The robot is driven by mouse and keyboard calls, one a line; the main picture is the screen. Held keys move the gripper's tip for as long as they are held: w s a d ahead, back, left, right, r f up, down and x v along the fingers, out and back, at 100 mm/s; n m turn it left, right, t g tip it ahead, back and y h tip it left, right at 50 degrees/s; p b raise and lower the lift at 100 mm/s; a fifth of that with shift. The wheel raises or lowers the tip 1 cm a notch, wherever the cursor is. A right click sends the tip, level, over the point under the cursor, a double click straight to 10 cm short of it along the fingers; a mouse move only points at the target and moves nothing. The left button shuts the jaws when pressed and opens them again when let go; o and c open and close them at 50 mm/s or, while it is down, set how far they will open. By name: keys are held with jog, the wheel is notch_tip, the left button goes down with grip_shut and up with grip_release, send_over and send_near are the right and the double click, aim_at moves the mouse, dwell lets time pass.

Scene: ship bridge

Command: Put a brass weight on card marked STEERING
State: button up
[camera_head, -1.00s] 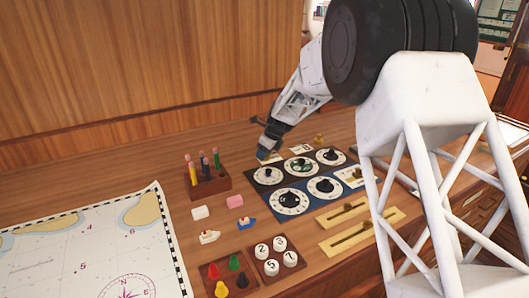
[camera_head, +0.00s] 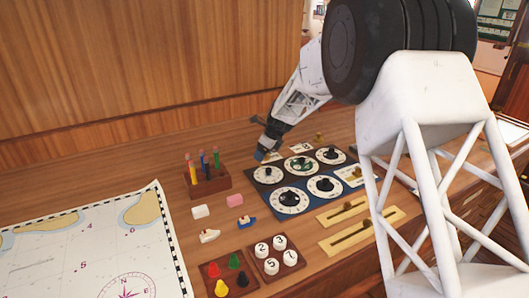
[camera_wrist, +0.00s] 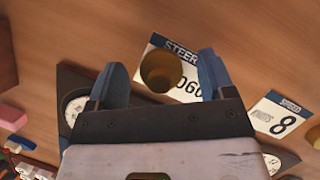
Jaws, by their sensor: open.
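The card marked STEERING (camera_wrist: 190,88) lies on the wooden desk in the wrist view; its last letters and part of its number are hidden. A brass weight (camera_wrist: 161,71) stands over the card's middle, between my fingers. From above I cannot tell for certain that it rests on the card. My gripper (camera_wrist: 162,80) is open, with a blue-grey finger on each side of the weight and gaps between. In the head view my gripper (camera_head: 264,153) is low at the back edge of the dial panel and hides this weight. Another brass weight (camera_head: 319,137) stands farther right.
A card marked 8 (camera_wrist: 281,114) lies right of the STEERING card; it also shows in the head view (camera_head: 302,147). The dial panel (camera_head: 266,187) is just in front of my gripper. A pencil block (camera_head: 208,184) stands to the left. Bare desk lies behind.

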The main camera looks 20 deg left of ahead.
jog(key=v, duration=0.7)
jog(key=shift+r, duration=0.35)
jog(key=shift+d, duration=0.1)
jog(key=s+d+r+n+t+h, duration=0.1)
jog(key=s+d+r+n, duration=0.5)
jog(key=s+d, duration=0.7)
jog(key=s+d+r+n+h, duration=0.1)
jog(key=s+d+r+n, duration=0.3)
jog(key=s+d+r, duration=0.85)
jog(key=s+d+f+n+h, duration=0.1)
jog(key=s+d+f+n, duration=0.2)
jog(key=s+d, duration=0.3)
jog(key=s+d+f+n+h, duration=0.1)
jog(key=s+d+f+n, duration=0.2)
jog(key=s, duration=0.9)
jog(key=s+d+f+n, duration=0.3)
jog(key=s+d+n, duration=0.1)
jog(key=s+d, duration=0.5)
jog(key=shift+d+f+t+h, duration=0.15)
jog(key=shift+d+t+h, duration=0.25)
jog(key=shift+d, duration=0.15)
